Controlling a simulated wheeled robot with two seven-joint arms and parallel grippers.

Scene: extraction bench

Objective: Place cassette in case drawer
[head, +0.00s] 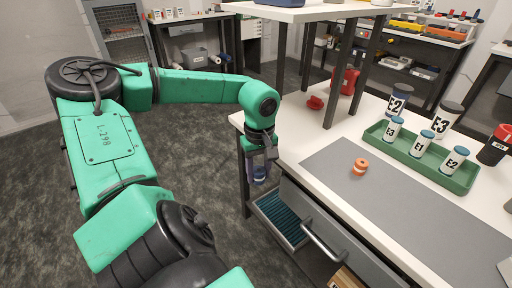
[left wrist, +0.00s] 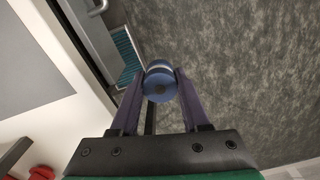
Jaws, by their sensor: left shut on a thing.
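My left gripper (head: 258,174) points down beside the bench's left edge, near the open drawer. In the left wrist view the gripper (left wrist: 160,82) is shut on a small blue round piece, which I take to be the cassette (left wrist: 160,85), held between its two fingertips. In the head view the piece is mostly hidden by the fingers. The case drawer (head: 347,243) is pulled out below the bench top, with a teal ribbed insert (head: 279,216) inside. The insert also shows in the left wrist view (left wrist: 127,47). My right gripper is not in view.
A grey mat (head: 400,197) lies on the white bench with an orange spool-like piece (head: 360,166) on it. A green tray (head: 423,157) holds several labelled bottles. Floor left of the bench is clear.

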